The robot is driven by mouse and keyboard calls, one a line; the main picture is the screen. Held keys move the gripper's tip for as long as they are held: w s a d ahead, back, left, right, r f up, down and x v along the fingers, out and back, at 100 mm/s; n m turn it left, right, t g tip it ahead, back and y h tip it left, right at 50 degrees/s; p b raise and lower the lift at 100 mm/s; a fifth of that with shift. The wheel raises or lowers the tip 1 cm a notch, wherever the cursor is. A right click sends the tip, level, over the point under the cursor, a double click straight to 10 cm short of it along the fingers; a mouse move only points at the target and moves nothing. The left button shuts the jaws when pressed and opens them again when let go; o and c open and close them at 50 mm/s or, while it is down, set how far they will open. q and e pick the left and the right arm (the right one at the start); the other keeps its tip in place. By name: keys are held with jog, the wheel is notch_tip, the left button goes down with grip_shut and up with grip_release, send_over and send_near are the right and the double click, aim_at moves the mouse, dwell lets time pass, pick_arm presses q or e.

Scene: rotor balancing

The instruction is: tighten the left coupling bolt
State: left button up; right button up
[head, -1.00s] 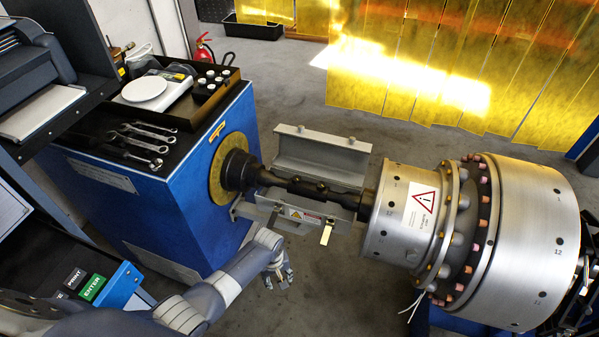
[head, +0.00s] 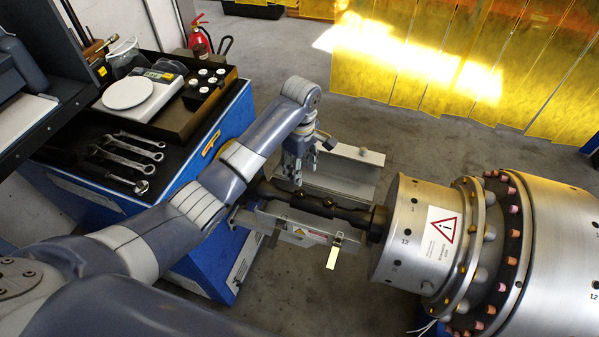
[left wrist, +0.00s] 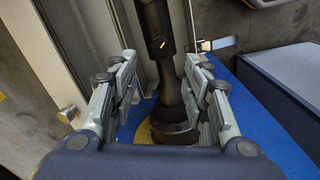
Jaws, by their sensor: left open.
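The dark drive shaft with its coupling (head: 318,204) runs from the blue drive cabinet to the silver rotor (head: 408,228), inside an opened grey guard (head: 345,172). My left gripper (head: 298,180) is open and empty above the shaft, near its cabinet end. In the left wrist view the shaft (left wrist: 160,70) passes between the two open fingers (left wrist: 160,100), and the round flange (left wrist: 168,128) shows at its base. A small yellow mark is on the dark shaft part. I cannot make out the left coupling bolt clearly. My right gripper is not in view.
Several wrenches (head: 128,155) lie on the cabinet top beside a scale with a round white pan (head: 127,93) and a tray of small weights (head: 207,82). The guard's latch (head: 334,252) hangs at the front. A fire extinguisher (head: 200,40) stands behind the cabinet.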

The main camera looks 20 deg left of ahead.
pick_arm(q)
send_over(301, 193)
notch_tip(301, 193, down, 6)
jog(key=shift+s+f, duration=0.1)
jog(key=shift+s, duration=0.05)
jog(key=f, duration=0.2)
jog(key=shift+w+f, duration=0.2)
jog(key=shift+f, duration=0.75)
jog(key=shift+c, duration=0.5)
grip_shut()
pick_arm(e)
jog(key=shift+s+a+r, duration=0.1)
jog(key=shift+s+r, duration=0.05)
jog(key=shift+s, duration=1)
